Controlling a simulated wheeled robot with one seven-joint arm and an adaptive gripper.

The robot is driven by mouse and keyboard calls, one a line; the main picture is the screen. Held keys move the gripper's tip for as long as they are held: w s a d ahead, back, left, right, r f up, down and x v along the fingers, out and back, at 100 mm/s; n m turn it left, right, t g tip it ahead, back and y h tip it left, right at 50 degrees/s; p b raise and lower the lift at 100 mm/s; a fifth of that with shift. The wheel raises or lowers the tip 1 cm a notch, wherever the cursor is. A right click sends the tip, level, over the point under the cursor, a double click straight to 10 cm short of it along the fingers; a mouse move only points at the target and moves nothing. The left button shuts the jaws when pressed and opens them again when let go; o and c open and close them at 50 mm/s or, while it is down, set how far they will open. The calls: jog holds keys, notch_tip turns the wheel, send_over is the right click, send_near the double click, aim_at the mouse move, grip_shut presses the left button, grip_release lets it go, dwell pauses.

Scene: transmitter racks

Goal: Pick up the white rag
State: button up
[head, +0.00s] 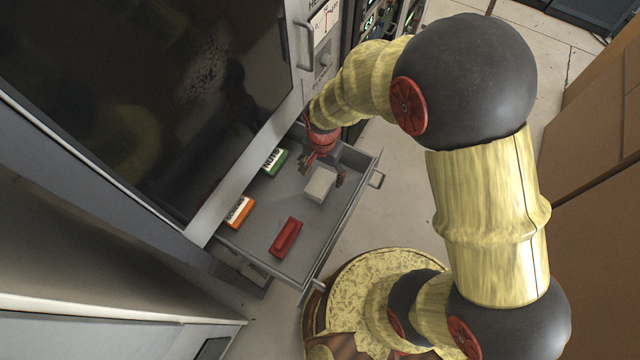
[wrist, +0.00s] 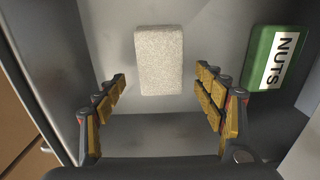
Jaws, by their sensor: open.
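The white rag (head: 320,184) is a folded, block-like piece lying in the open grey drawer. In the wrist view the white rag (wrist: 159,60) shows a rough, speckled surface and lies ahead of the fingertips, between their lines. My gripper (head: 323,172) is over the far end of the drawer, close to the rag. In the wrist view my gripper (wrist: 161,84) is open, one finger on each side, with nothing between the pads. I cannot tell the exact height of the fingers above the rag.
The green box (wrist: 276,59) is right of my gripper in the wrist view. Drawer walls and the cabinet (head: 150,90) stand close by.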

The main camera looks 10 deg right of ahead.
aim_at(322, 179)
notch_tip(322, 179, down, 3)
jog(key=shift+f+b, duration=0.15)
jog(key=shift+b, duration=0.25)
jog(key=c, duration=0.3)
jog(key=c, duration=0.8)
